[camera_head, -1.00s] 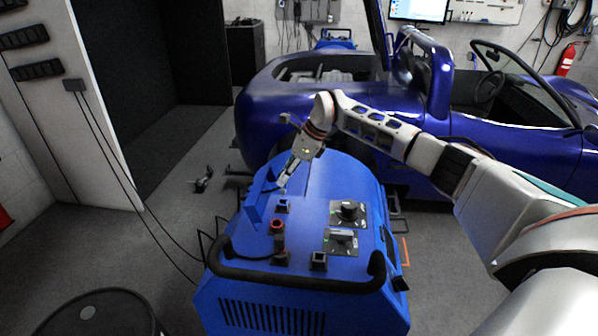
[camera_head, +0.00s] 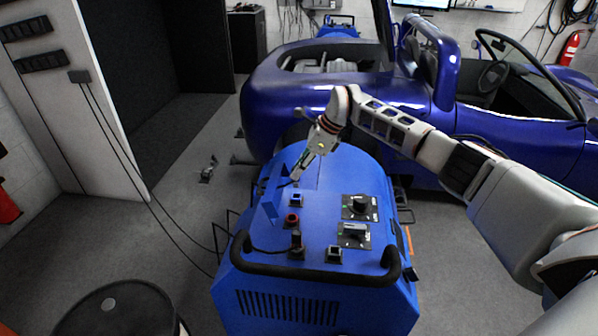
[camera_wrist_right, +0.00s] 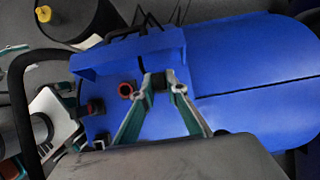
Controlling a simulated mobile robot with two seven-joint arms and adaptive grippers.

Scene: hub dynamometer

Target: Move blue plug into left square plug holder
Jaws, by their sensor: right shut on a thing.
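The blue dynamometer unit (camera_head: 320,185) stands in the middle of the head view. My right gripper (camera_head: 297,179) is over its top, behind a small square holder with a blue centre (camera_head: 296,200). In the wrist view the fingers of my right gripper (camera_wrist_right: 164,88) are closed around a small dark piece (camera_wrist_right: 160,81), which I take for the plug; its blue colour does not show. Near the front edge are a left square holder (camera_head: 297,251) with a dark upright plug in it and a right square holder (camera_head: 334,254). My left gripper is not in view.
A red round socket (camera_head: 292,218) and two black knob panels (camera_head: 359,207) (camera_head: 353,236) share the top. A blue upright plate (camera_head: 270,208) stands at its left. A black handlebar (camera_head: 315,276) crosses the front. A blue car (camera_head: 400,100) stands behind, a drum (camera_head: 115,312) front left.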

